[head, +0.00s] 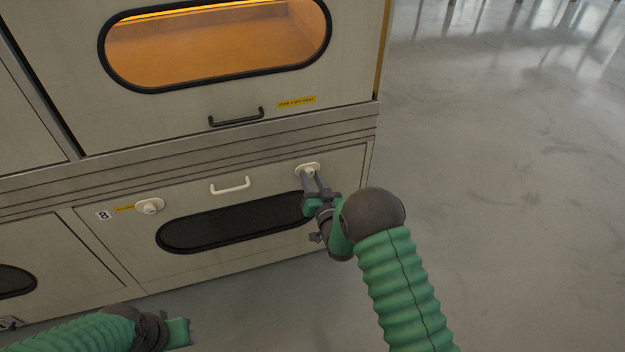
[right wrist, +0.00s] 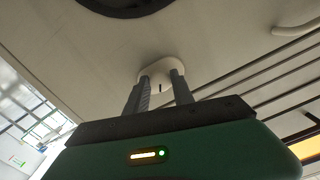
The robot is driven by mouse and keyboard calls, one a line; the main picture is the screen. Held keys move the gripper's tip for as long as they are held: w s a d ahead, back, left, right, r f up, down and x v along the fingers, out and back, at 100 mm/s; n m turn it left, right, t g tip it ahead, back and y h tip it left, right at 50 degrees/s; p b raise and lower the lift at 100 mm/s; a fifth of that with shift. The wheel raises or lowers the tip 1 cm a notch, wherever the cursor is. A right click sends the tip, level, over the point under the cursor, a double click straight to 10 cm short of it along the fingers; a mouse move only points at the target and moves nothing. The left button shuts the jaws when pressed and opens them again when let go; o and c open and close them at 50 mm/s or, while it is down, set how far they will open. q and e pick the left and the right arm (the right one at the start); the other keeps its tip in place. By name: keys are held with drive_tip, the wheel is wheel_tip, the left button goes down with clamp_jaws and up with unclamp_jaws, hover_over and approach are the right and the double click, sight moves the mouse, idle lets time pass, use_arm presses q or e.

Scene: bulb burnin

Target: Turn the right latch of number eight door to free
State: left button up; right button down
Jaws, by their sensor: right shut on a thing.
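The number eight door (head: 130,238) is the lower beige panel with an "8" label (head: 104,215) at its left, a white handle and a dark oval window. Its right latch (head: 307,168) is a whitish knob on an oval plate at the door's upper right. My right gripper (head: 309,177) is shut on this latch. In the right wrist view, the two fingers stand on either side of the latch (right wrist: 161,74), and a short dark mark shows on it. The left latch (head: 149,206) is a similar whitish knob. My left gripper (head: 180,332) is at the bottom left, away from the door; its fingers are not clear.
The white door handle (head: 230,187) sits between the two latches. Above is another door with a black handle (head: 236,117) and an orange-lit window (head: 215,45). Open grey floor (head: 500,180) lies to the right of the cabinet.

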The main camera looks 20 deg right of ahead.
drive_tip(key=m+p, duration=0.1)
drive_tip(key=m, duration=0.1)
drive_tip(key=m+p, duration=0.1)
drive_tip(key=m, duration=0.2)
drive_tip(key=shift+d+r+m, duration=0.1)
drive_tip(key=shift+r+m, duration=0.1)
drive_tip(key=shift+m, duration=0.1)
drive_tip(key=m+p, duration=0.1)
drive_tip(key=m, duration=0.3)
drive_tip(key=shift+f+m, duration=0.15)
drive_tip(key=shift+m, duration=0.95)
drive_tip(key=c, duration=1.1)
unclamp_jaws()
drive_tip(key=shift+d+f, duration=0.1)
drive_tip(key=shift+p, duration=0.3)
